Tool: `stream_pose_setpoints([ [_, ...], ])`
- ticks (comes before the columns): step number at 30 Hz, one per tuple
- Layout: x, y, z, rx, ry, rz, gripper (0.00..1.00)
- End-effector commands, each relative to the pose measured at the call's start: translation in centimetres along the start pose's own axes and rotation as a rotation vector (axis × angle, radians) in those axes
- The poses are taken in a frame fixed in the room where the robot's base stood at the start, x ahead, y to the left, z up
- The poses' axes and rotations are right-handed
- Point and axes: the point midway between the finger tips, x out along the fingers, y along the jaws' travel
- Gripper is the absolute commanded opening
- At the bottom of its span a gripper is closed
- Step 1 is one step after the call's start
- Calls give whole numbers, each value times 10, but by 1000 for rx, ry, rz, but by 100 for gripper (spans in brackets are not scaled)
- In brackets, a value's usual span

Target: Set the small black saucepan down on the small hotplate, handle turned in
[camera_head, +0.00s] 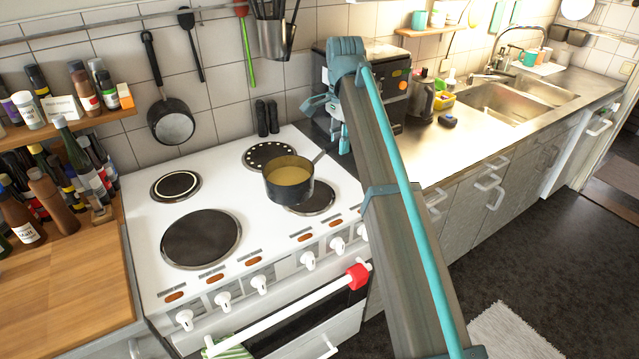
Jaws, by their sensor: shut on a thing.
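The small black saucepan (289,192) has yellowish contents and looks level. It overlaps the back left part of the front right hotplate (315,203) in the picture. I cannot tell whether it touches the hob or hangs just above it. Its handle (318,158) points back and right, toward my gripper (338,140). My gripper is shut on the handle; the arm partly hides the grip. A small hotplate with a pale ring (175,187) is bare at the back left.
The white cooker (227,183) also has a large front left hotplate (201,238) and a dotted back right hotplate (270,155), both bare. Two dark shakers (267,117) stand behind. A wooden counter (75,275) lies left, and a coffee machine (388,95) stands behind my arm.

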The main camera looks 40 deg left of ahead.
Motion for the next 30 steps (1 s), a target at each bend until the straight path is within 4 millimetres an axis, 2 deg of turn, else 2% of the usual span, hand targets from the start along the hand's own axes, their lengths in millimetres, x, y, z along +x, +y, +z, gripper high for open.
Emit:
stream_pose_setpoints([
  [5,7,-19,-20,12,-1,1,0],
  [14,34,-62,-68,10,-2,1,0],
  [15,42,-65,-72,9,-2,2,0],
  [22,75,-82,-91,7,-1,1,0],
  [30,89,-88,-98,7,-1,0,0],
])
